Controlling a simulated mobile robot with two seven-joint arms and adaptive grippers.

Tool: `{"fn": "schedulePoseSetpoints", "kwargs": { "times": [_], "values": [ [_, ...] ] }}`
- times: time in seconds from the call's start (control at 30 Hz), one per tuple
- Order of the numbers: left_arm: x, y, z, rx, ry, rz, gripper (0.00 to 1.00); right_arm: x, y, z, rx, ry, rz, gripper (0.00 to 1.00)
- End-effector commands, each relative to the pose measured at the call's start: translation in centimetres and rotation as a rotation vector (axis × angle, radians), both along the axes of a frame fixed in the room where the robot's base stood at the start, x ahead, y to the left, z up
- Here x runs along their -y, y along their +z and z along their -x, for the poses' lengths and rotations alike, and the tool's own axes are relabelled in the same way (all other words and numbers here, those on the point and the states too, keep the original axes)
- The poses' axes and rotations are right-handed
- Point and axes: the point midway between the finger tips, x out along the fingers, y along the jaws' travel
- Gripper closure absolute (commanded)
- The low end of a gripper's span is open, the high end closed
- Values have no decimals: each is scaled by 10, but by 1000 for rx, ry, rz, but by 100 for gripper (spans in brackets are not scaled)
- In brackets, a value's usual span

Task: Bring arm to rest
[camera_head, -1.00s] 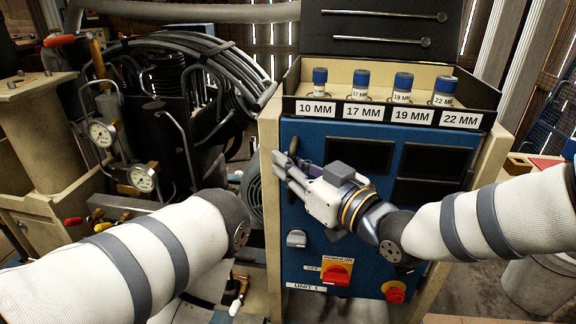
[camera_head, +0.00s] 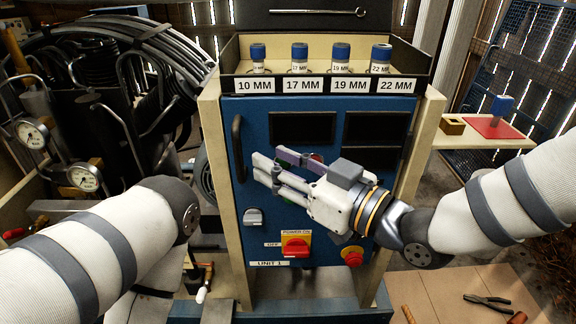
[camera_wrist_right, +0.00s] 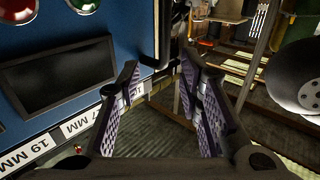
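My right gripper (camera_head: 268,168) is in front of the blue control panel (camera_head: 240,190), its fingers pointing left towards the black door handle (camera_head: 238,148). In the right wrist view its two purple-padded fingers (camera_wrist_right: 165,95) are apart with nothing between them. My left arm (camera_head: 120,240) comes in from the lower left; its gripper is out of sight in the head view. The panel carries a red power switch (camera_head: 295,246), a grey knob (camera_head: 253,217) and a red button on yellow (camera_head: 352,256), partly beside my right wrist.
Blue-capped sockets (camera_head: 300,55) stand in a labelled tray (camera_head: 228,86) on top of the cabinet. Gauges (camera_head: 83,177) and black hoses are at left. At right, a shelf (camera_head: 450,142) holds a red mat (camera_head: 508,128) with a blue-topped piece (camera_head: 501,106). Pliers (camera_head: 487,299) lie below.

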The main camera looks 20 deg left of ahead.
Motion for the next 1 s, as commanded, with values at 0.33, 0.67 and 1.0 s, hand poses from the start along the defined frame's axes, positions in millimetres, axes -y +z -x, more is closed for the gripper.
{"fn": "schedulePoseSetpoints", "kwargs": {
  "times": [0.33,0.67,1.0],
  "values": [
    [0,0,0,0,0,0,52,25,0,11,1,0,0,67],
    [0,9,-8,25,1,0,52,54,-76,26,-248,-99,107,67],
    [0,37,-34,114,3,1,52,222,-284,218,-1122,-517,593,67]
  ]
}}
